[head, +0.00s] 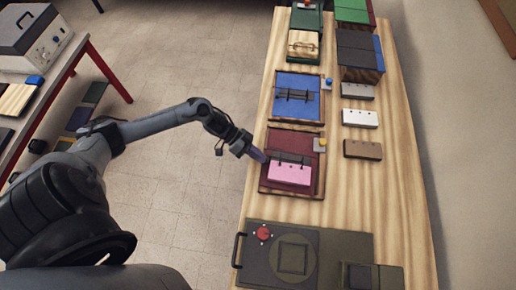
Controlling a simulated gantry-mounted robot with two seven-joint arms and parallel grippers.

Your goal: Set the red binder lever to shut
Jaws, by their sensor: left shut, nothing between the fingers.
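The red binder (292,143) lies open on the wooden table, in a brown-edged tray. A dark bar with small posts (290,158) crosses its middle, and pink punched sheets (289,173) lie on its near half. A small grey plate with a yellow knob (322,142) sits at its right upper edge. I cannot tell which part is the lever or how it is set. My left gripper (262,156) is shut and empty at the binder's left edge, close to the left end of the bar. I cannot tell whether it touches. My right gripper is out of view.
A blue binder (290,84) with a similar bar and a blue-knobbed plate (327,83) lies behind. Punched stacks (360,118) are at right. A dark panel with a red knob (263,233) fills the front. Bare table (390,190) shows at right.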

